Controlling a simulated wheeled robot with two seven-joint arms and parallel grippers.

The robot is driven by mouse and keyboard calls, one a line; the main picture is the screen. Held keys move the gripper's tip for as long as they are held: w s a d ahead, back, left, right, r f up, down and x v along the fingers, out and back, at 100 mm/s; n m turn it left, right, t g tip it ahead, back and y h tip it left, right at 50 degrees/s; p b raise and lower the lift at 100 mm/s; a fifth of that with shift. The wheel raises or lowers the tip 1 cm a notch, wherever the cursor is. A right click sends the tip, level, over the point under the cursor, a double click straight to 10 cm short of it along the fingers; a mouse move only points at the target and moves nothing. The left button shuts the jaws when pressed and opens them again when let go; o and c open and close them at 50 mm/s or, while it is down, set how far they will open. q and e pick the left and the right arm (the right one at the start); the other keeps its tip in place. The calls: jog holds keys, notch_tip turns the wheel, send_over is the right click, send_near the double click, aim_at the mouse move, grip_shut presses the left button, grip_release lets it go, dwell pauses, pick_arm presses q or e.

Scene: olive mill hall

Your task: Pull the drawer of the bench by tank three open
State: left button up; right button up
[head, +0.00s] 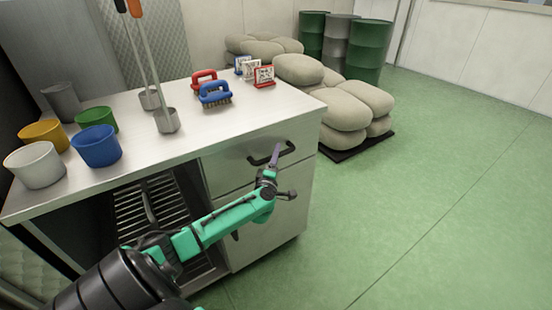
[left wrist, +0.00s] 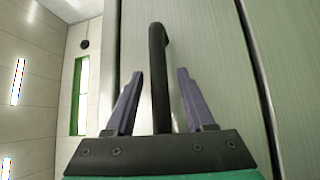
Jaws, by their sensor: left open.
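The steel bench (head: 180,137) has an upper drawer (head: 228,165) at its right end, and the drawer looks closed, its front flush with the bench. Its black bar handle (head: 288,150) runs across the front. My left gripper (head: 276,155) is at the handle with its fingers open. In the left wrist view the handle (left wrist: 158,60) shows between the two spread purple fingers of my left gripper (left wrist: 158,95), with a gap on each side. I cannot tell whether any finger touches it. My right gripper is not in view.
On the bench top stand several cups, such as a blue one (head: 97,147), two long-handled ladles, a red brush (head: 203,79), a blue brush (head: 215,95) and small cards. Stacked sacks (head: 340,108) and drums (head: 370,50) stand behind. The green floor (head: 430,190) at right is clear.

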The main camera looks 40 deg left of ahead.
pick_arm(q)
grip_shut()
dwell(1.4)
